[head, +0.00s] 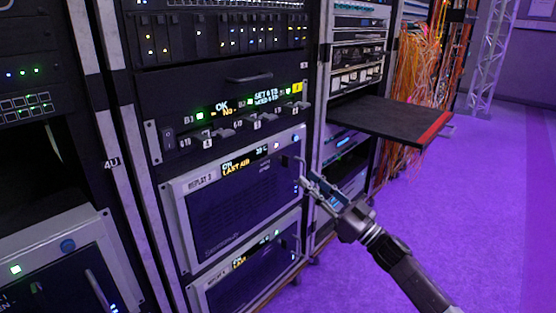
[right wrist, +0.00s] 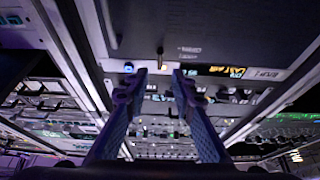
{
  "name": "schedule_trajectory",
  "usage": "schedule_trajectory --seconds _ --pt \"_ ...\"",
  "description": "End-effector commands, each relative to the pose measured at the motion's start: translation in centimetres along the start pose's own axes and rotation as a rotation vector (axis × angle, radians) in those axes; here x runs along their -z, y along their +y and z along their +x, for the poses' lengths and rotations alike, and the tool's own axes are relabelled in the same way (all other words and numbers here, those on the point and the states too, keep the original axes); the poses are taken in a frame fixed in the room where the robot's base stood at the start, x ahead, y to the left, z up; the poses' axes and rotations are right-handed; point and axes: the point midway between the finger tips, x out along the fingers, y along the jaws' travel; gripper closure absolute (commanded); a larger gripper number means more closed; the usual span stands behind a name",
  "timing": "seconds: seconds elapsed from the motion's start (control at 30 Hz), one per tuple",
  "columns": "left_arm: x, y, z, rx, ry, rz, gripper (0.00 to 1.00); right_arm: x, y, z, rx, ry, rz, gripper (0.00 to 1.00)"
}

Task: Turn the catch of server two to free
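A grey-framed server unit (head: 235,200) sits in the middle rack, with a small amber display and a label that I cannot read surely. A blue round knob (head: 296,138) is at its upper right corner, and a pale upright handle (head: 301,170) is below it. I cannot tell which part is the catch. My right gripper (head: 312,184) is at the unit's right edge, close to the handle. In the right wrist view its fingers (right wrist: 160,76) are apart, with a small pale upright piece (right wrist: 160,57) just beyond the gap. Contact is unclear. My left gripper is out of view.
A similar unit (head: 250,273) is below, and another (head: 60,262) is in the left rack. A black panel with a row of small levers (head: 237,129) is above. A black shelf with a red edge (head: 390,115) juts out at right. The purple floor (head: 470,220) is clear.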

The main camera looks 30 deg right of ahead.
Motion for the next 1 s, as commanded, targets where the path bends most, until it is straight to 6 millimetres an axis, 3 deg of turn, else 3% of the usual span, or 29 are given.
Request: schedule_trajectory --seconds 0.6,1.0 --pt "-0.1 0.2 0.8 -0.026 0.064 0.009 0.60 -0.1 0.1 7.0 0.000 0.000 0.001 0.77" --pt "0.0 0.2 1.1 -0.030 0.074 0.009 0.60 -0.1 0.1 7.7 -0.001 -0.002 0.001 0.77"
